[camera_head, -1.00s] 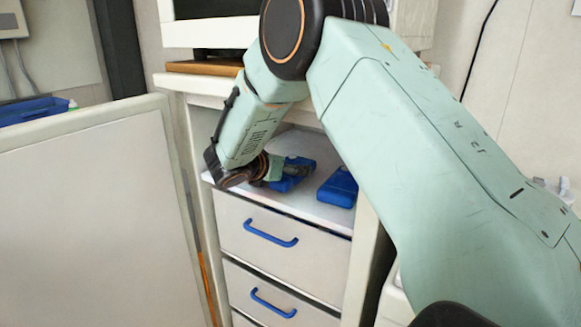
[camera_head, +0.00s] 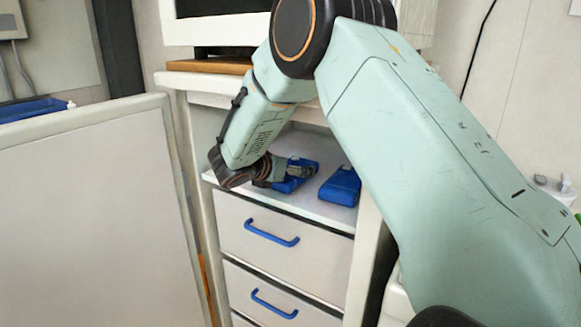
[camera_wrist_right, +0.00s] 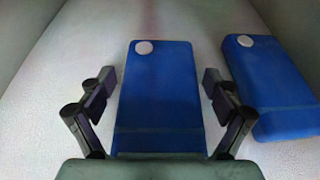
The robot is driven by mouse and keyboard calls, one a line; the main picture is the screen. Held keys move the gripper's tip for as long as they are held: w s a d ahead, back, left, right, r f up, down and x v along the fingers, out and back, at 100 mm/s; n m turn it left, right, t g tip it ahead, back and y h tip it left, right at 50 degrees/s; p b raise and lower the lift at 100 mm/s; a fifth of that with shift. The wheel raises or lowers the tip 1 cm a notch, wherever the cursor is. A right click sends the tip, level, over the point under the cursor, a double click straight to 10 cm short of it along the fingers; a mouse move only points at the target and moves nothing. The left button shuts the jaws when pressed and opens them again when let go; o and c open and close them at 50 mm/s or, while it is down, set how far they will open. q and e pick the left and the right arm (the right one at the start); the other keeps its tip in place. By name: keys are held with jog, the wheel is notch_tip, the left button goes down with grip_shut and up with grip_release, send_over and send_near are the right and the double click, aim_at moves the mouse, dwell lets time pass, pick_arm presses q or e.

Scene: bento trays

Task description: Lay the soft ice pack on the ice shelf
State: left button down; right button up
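A blue ice pack (camera_head: 291,187) with a white round cap lies flat on the white shelf (camera_head: 318,211) above the drawers; it also shows in the right wrist view (camera_wrist_right: 158,105). A second blue pack (camera_head: 341,187) lies just to its right, also in the right wrist view (camera_wrist_right: 272,85). My right gripper (camera_wrist_right: 159,84) is open, with one finger on each side of the first pack and a visible gap on both sides. In the head view my right gripper (camera_head: 298,173) is low over that pack and partly hides it. My left gripper is out of view.
Drawers with blue handles (camera_head: 271,233) are below the shelf. A large pale panel (camera_head: 90,210) stands at the left. A wooden board (camera_head: 209,65) lies on the top above. Bare shelf (camera_wrist_right: 65,95) shows left of the first pack.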

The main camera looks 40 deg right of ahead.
aim_at(295, 164)
jog(key=shift+o, duration=0.4)
jog(key=shift+d+f, duration=0.1)
jog(key=shift+d, duration=0.05)
jog(key=shift+a+r, duration=0.25)
jog(key=shift+a, duration=0.15)
jog(key=p+v, duration=0.1)
jog(key=v, duration=0.1)
jog(key=shift+a+r, duration=0.25)
jog(key=s+a+p, duration=0.2)
jog(key=s+a, duration=0.1)
jog(key=a, duration=0.8)
jog(key=shift+s+a+f, duration=0.15)
jog(key=shift+s+f, duration=0.1)
